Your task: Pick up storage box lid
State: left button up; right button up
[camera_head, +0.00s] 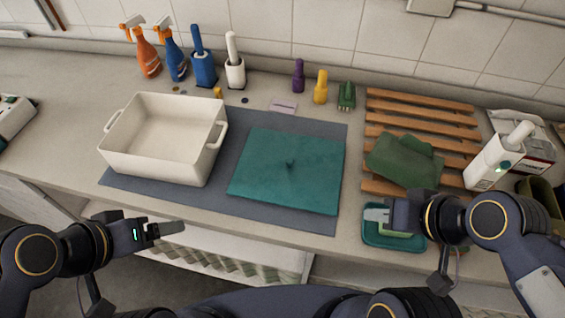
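The storage box lid (315,180) is a flat teal square with a small dark knob near its middle. It lies on the right part of a grey-blue mat (230,208). The white storage box (150,167) with side handles stands open and empty on the mat, left of the lid. My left gripper (178,228) is near the counter's front edge, in front of the box and apart from the lid. My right gripper (371,214) is right of the lid's front corner, over a small teal tray. The finger gaps do not show clearly; nothing is visibly held.
The teal tray (380,241) holds a light green block, partly hidden by my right gripper. A wooden slatted rack (385,118) with a green cloth (403,160) stands right of the lid. Spray bottles (146,55), brush holders (204,70) and small bottles (320,88) line the back.

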aim_at(291, 171)
jog(key=i+j+z, duration=0.2)
jog(key=j, duration=0.75)
jog(key=j+z, duration=0.2)
jog(key=j, duration=0.75)
